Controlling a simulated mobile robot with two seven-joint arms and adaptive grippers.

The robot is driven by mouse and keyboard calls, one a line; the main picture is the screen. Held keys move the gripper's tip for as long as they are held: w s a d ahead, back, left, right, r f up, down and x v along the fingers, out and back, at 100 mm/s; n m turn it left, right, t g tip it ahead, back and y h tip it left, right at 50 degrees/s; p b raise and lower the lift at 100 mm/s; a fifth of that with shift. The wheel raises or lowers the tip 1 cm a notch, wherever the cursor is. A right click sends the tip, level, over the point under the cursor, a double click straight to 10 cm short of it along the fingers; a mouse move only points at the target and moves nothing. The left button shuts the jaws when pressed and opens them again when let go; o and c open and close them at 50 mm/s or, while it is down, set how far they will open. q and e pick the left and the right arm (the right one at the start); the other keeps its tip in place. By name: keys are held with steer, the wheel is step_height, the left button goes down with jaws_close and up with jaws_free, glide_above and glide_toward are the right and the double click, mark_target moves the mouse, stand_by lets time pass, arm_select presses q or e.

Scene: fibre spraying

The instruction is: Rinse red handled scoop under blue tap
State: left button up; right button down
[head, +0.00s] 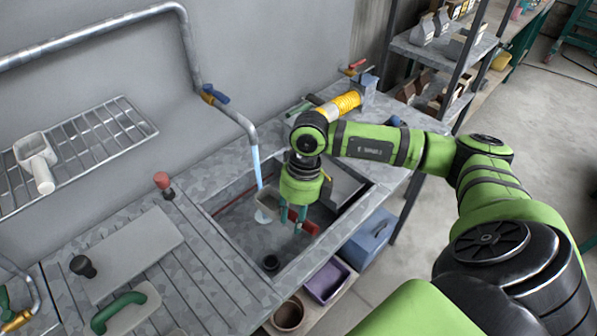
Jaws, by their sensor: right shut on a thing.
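My right gripper (295,212) reaches down into the sink basin (235,240). It is shut on the red handle of the scoop (309,226). The scoop's bowl seems to be the greyish shape left of my fingers, partly hidden by the gripper. The blue tap (215,95) sits on the pipe above the sink, and a stream of water (257,168) runs from its spout. The stream falls just left of my gripper, with a pale splash at its foot. I cannot tell whether the water hits the bowl. My left gripper is out of view.
A wire rack (95,135) with a white scoop (36,160) is on the wall. A green-handled tool (120,310) and a black knob (82,266) are on the left counter. A blue box (368,238) and purple tray (327,281) stand right of the sink, below counter height.

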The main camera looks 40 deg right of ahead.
mark_target(266, 200)
steer(key=w, duration=0.2)
steer(key=shift+w+d+f+b, duration=0.3)
steer(key=shift+d+b, duration=0.1)
steer(key=w, duration=0.1)
steer(key=w+b, duration=0.1)
steer(key=w+d, duration=0.1)
steer(key=shift+f, duration=0.35)
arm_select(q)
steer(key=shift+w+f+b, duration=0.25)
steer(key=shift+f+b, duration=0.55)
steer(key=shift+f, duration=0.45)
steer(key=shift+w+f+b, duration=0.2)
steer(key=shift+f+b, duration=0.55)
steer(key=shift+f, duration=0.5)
arm_select(e)
steer(key=shift+w+d+f, duration=0.1)
steer(key=shift+w+d, duration=0.1)
steer(key=shift+w, duration=0.5)
steer(key=shift+w+d+f, duration=0.15)
steer(key=shift+w+d, duration=0.1)
steer(key=shift+w, duration=0.4)
steer(key=shift+w+d+f, duration=0.1)
steer(key=shift+w+d, duration=0.1)
steer(key=shift+w, duration=0.5)
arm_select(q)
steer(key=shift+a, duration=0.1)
arm_select(e)
steer(key=shift+s+d, duration=0.1)
steer(key=shift+d, duration=0.15)
